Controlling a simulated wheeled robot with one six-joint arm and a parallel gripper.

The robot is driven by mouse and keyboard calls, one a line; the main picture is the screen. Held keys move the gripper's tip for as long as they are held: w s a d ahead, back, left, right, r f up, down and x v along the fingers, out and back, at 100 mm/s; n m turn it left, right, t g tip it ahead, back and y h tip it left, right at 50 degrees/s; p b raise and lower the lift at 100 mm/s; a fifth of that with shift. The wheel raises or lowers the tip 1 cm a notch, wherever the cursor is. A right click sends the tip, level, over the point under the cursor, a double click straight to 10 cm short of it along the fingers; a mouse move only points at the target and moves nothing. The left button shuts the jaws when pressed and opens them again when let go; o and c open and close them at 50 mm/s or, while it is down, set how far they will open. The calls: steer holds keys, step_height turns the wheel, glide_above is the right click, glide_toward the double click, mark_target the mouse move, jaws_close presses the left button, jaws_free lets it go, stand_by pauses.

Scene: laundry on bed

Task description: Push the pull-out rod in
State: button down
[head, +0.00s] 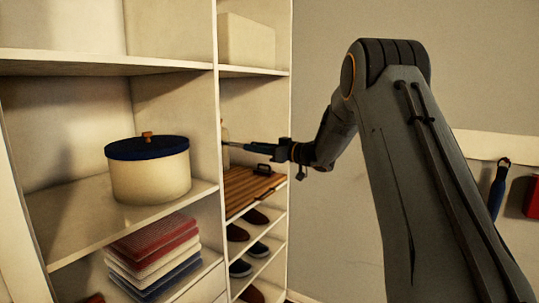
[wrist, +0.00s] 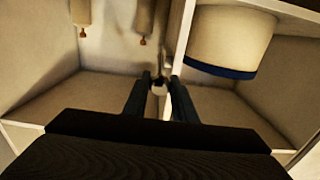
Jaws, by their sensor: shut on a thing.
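My gripper (head: 240,146) reaches from the right into the narrow right section of the wardrobe, above a slatted wooden shelf. In the wrist view its two dark fingers (wrist: 159,92) are closed around a small pale knob-like end with a dark part beyond it, which appears to be the pull-out rod (wrist: 158,88). The rod is near the edge of the upright divider (wrist: 181,40). Most of the rod is hidden by the fingers, so how far it stands out cannot be told. In the head view the rod cannot be made out.
The slatted wooden shelf (head: 243,194) with a dark handle lies just below my gripper, over shoe shelves. A round cream box (head: 150,178) with a navy lid and folded cloths (head: 155,252) are in the left section. Two pale bottle-like things (wrist: 143,17) stand nearby.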

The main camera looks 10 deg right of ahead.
mark_target(240, 145)
steer(key=b+x, duration=0.1)
steer(key=x, duration=0.5)
steer(key=shift+w+a, duration=0.3)
steer(key=c, duration=1.5)
jaws_free()
steer(key=shift+d, duration=0.1)
steer(key=shift+b+v, duration=1.15)
steer(key=shift+v, duration=2.75)
